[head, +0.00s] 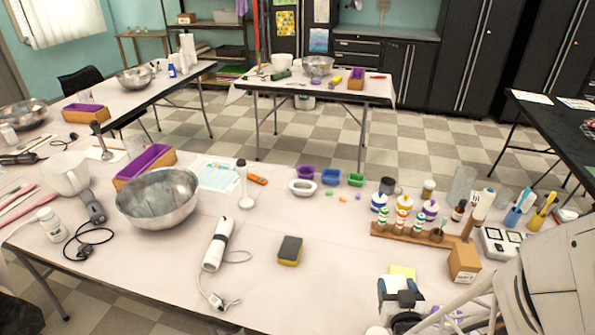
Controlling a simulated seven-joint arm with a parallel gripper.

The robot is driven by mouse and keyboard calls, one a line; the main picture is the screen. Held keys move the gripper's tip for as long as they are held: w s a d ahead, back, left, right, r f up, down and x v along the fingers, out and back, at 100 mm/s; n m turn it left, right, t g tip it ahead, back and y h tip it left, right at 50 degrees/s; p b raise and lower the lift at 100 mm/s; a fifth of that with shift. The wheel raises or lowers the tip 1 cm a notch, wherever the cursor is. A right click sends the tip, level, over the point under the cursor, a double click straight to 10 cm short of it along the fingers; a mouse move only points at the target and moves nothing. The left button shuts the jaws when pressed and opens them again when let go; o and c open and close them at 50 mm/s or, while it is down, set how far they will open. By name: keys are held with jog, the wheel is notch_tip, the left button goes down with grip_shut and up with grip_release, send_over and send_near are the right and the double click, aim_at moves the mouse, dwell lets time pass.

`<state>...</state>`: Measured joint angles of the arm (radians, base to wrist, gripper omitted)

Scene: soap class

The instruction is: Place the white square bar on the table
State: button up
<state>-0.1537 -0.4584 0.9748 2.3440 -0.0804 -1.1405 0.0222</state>
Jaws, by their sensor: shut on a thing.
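My gripper (402,298) is at the lower right, over the near right part of the table. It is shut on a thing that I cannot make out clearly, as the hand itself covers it. I cannot pick out the white square bar for certain anywhere in the head view. The near table (330,260) has a pale, light pink top. A flat yellow square (403,271) lies just beyond my gripper and is partly covered by it.
A dark-topped yellow sponge (290,250) and a white corded tool (217,245) lie left of my gripper. The table between sponge and rack is clear.

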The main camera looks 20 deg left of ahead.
jog(key=w+a+r+y, duration=0.1)
jog(key=w+a, duration=0.2)
jog(key=a, duration=2.8)
jog(key=shift+n+g+y, duration=0.4)
jog(key=shift+n+y, duration=0.3)
jog(key=shift+n, duration=0.2)
jog(key=s+a+f, duration=0.2)
jog(key=s+a, duration=0.3)
jog(key=a, duration=0.1)
jog(key=s+a+f, duration=0.2)
jog(key=s+a, duration=0.3)
jog(key=a, duration=0.2)
jog(key=s+a+f, duration=0.3)
jog(key=s+a, duration=0.3)
jog(key=shift+s+a, duration=0.1)
jog(key=shift+a, duration=0.15)
jog(key=shift+s+a+f, duration=0.25)
jog(key=shift+s+f, duration=0.05)
jog(key=shift+s, duration=0.2)
jog(key=shift+a, duration=0.1)
send_over(163, 280)
jog(key=shift+f, duration=0.75)
